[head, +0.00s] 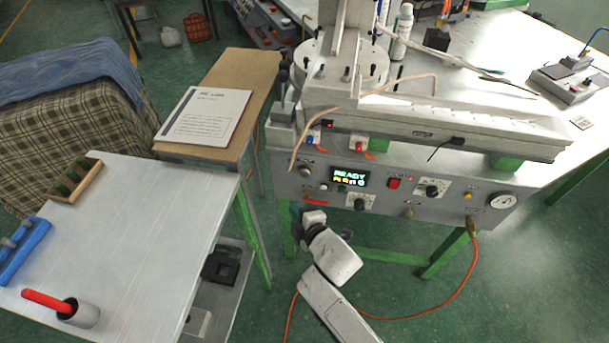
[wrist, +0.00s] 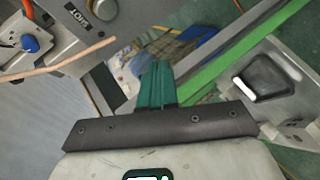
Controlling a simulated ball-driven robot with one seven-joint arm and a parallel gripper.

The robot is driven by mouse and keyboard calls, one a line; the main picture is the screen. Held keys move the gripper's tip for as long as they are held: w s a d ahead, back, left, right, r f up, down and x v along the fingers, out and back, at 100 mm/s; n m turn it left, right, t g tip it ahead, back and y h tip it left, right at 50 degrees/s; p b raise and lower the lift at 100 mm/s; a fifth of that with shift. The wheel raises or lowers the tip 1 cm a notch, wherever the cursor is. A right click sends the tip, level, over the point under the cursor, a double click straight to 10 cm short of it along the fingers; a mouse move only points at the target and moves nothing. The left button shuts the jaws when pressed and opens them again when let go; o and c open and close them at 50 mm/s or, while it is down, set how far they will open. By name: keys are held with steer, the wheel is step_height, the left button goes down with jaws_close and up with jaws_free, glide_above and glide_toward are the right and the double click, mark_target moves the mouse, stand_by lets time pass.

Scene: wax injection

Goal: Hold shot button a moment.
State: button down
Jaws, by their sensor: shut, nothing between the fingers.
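The wax injector's front panel (head: 400,197) faces me in the head view, with a lit display (head: 349,177) reading READY. A small pale round button (head: 323,187) sits left of the display; its lettering is too small to read there. In the wrist view a SHOT label (wrist: 78,15) shows at the top edge, with a grey round part (wrist: 103,9) beside it, cut by the frame. My gripper (head: 298,208) is at the panel's lower left corner. Its teal fingers (wrist: 156,85) are together and empty in the wrist view, apart from the SHOT label. Contact with the panel cannot be told.
A blue knob (wrist: 31,44) and a copper-coloured tube (wrist: 60,66) lie left in the wrist view. The panel also has a red switch (head: 394,183) and a gauge (head: 502,201). A steel table (head: 150,220) stands left. An orange hose (head: 472,265) hangs below the panel.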

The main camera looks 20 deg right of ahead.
steer(key=p, duration=0.2)
glide_toward(300, 175)
steer(key=w+a+f, duration=0.3)
steer(key=shift+w+d, duration=0.6)
steer(key=shift+w, duration=0.05)
stand_by(1.6)
steer(key=shift+w+d, duration=0.25)
steer(key=shift+w, duration=0.1)
steer(key=shift+w+d+b, duration=0.35)
steer(key=shift+w+b, duration=0.05)
steer(key=shift+b, duration=0.05)
stand_by(3.2)
stand_by(0.5)
steer(key=shift+s+a+p, duration=0.4)
steer(key=shift+s+a, duration=0.2)
steer(key=shift+s, duration=0.15)
